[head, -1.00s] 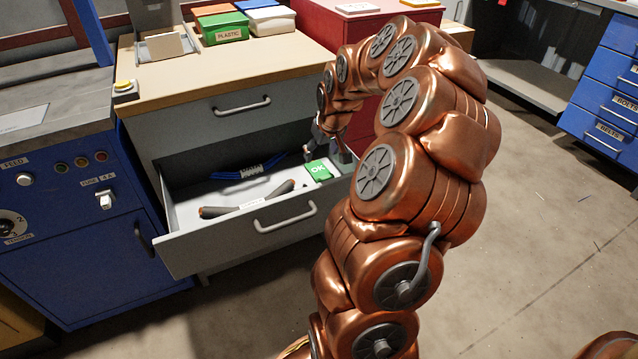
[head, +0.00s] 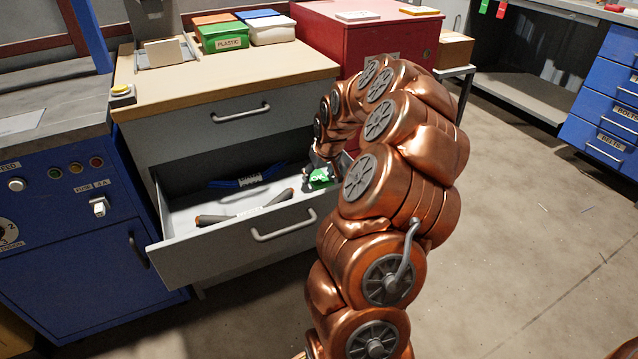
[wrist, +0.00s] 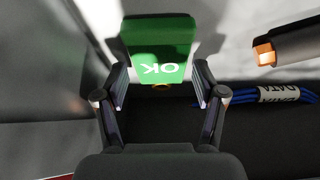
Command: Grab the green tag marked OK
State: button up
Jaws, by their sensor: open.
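The green tag marked OK (head: 320,178) lies in the open drawer (head: 205,251), near its right end. In the wrist view the tag (wrist: 158,38) shows its white OK lettering upside down, with a small brass-coloured ring at its lower edge. My gripper (wrist: 160,88) is open, its two fingers apart on either side of the tag's lower edge. The fingers do not visibly press on the tag. In the head view my gripper (head: 318,165) is down in the drawer at the tag and partly covers it.
A blue cable bundle (head: 247,181) with a label lies at the drawer's back. A dark tool or cable piece with copper-coloured ends (head: 217,219) lies nearer the front. The drawer front and its handle (head: 284,225) stand out from the cabinet. Sorting bins (head: 224,38) stand on top.

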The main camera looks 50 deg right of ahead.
jog(key=c, duration=0.6)
jog(key=shift+r, duration=0.1)
